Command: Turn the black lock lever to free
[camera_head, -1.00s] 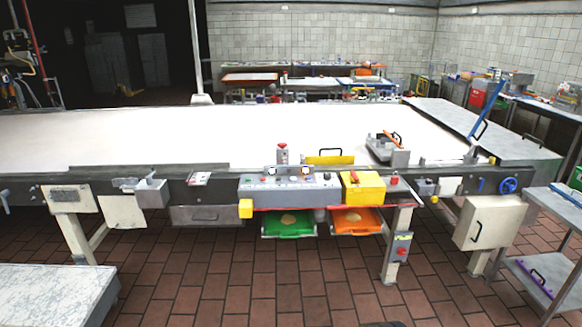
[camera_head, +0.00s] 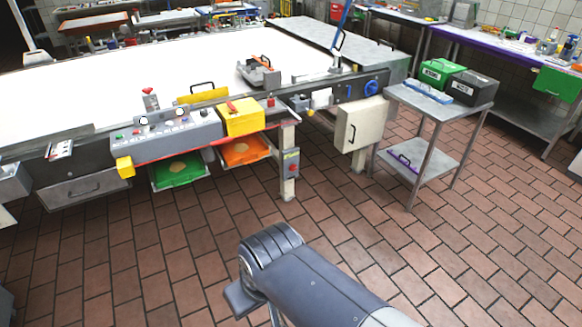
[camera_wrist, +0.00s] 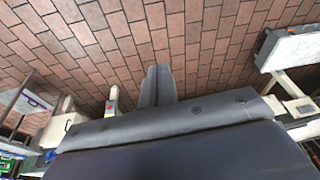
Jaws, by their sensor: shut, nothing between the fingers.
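I cannot make out the black lock lever for certain in either view. The long machine's front rail (camera_head: 345,90) carries a blue handwheel (camera_head: 371,87), a small dark fitting (camera_head: 299,103) and a grey control panel (camera_head: 165,137); any small lever there is too small to tell. My gripper (camera_wrist: 157,72) shows in the wrist view with its two fingers together, shut and empty, over bare tile floor. It is apart from the machine.
A yellow box (camera_head: 240,118) sits on the rail above green (camera_head: 178,172) and orange (camera_head: 243,151) trays. A white cabinet (camera_head: 361,124) hangs below the handwheel. A metal cart (camera_head: 436,101) with green and black boxes stands right. Floor in front is clear.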

